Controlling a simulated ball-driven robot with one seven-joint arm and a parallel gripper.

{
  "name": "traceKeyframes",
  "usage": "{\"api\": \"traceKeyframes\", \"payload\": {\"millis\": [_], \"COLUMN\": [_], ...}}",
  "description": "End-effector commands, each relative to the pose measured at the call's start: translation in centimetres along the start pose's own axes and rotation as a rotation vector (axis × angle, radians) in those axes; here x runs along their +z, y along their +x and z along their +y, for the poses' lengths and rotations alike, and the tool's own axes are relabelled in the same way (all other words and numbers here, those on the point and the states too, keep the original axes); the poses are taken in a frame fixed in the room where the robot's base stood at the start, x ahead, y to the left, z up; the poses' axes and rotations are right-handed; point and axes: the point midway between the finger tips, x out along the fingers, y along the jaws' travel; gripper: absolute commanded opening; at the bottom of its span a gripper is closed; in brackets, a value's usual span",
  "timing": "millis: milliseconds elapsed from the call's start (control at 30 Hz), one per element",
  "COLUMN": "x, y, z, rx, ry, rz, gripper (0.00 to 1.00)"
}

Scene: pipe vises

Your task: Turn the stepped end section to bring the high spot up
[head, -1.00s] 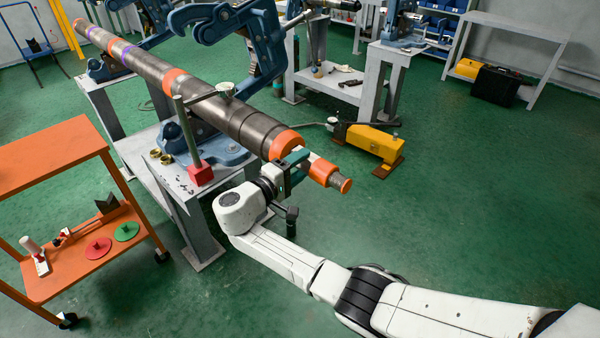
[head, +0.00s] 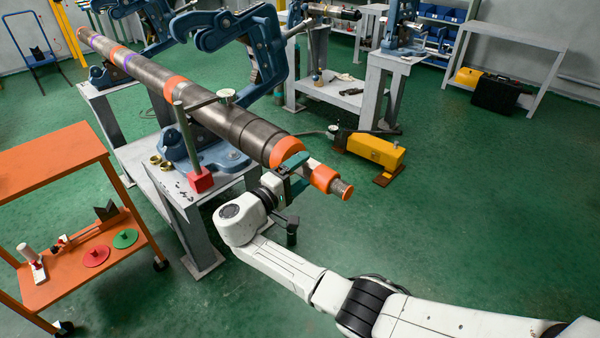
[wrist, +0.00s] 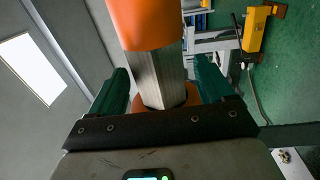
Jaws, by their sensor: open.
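A long dark steel pipe (head: 240,122) with orange bands lies across the blue vises. Its stepped end section (head: 325,179) sticks out at the lower right, with a narrow pale part between orange bands and a small bare tip. My gripper (head: 298,174) is at the narrow part, with its teal fingers open on both sides. In the wrist view the bare metal part (wrist: 158,76) stands between the open fingers (wrist: 161,66), with visible gaps; an orange band fills the top. A dial gauge (head: 226,96) on a red-based post stands at the pipe; its reading is too small to tell.
A blue vise (head: 205,145) on a grey stand supports the pipe near my gripper. An orange cart (head: 50,170) with small tools stands at left. A yellow pump (head: 375,150) lies on the floor behind the pipe end.

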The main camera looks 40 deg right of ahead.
Motion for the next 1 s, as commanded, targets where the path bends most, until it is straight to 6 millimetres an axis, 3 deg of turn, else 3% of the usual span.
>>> {"api": "traceKeyframes", "payload": {"millis": [333, 700, 1000], "x": [0.0, -0.1, -0.1], "y": [-1.0, -7.7, -10.7], "z": [-0.1, -0.1, -0.1], "rx": [0.0, -0.001, 0.0], "ry": [0.001, 0.001, 0.0], "rz": [0.0, 0.003, 0.0], "gripper": [0.81, 0.81, 0.81]}}
